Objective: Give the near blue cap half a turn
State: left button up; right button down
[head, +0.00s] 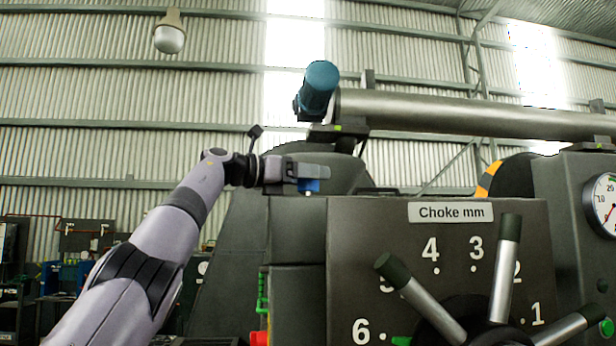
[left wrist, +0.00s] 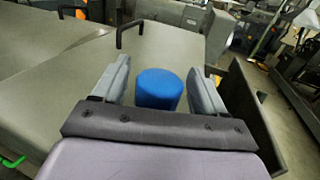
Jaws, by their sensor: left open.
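The blue cap (left wrist: 158,89) is a short round cylinder in the left wrist view. My left gripper (left wrist: 160,72) is open, with one finger on each side of the cap. Narrow gaps show between the cap and both fingers. In the head view my left gripper (head: 312,172) is level above the machine's left top edge. A small part of the blue cap (head: 309,185) shows just under its fingers, and the rest is hidden. My right gripper is in neither view.
A dark grey machine housing with a "Choke mm" label (head: 450,212) and a spoked handwheel (head: 470,320) stands to the right. A teal-ended cylinder (head: 318,85) and a long steel pipe (head: 470,112) are above. A black handle (left wrist: 130,28) stands on the flat grey surface.

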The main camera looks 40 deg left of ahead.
pick_arm(q)
jog(key=shift+s, duration=0.1)
jog(key=shift+s+a+b, duration=0.15)
jog(key=shift+s+b, duration=0.15)
jog(key=shift+b, duration=0.05)
jog(key=b+v, duration=0.2)
jog(key=v, duration=0.3)
jog(key=shift+s+f, duration=0.1)
jog(key=shift+s, duration=0.05)
jog(key=shift+s+a+b, duration=0.2)
jog(key=shift+s+b, duration=0.2)
jog(key=shift+s, duration=0.1)
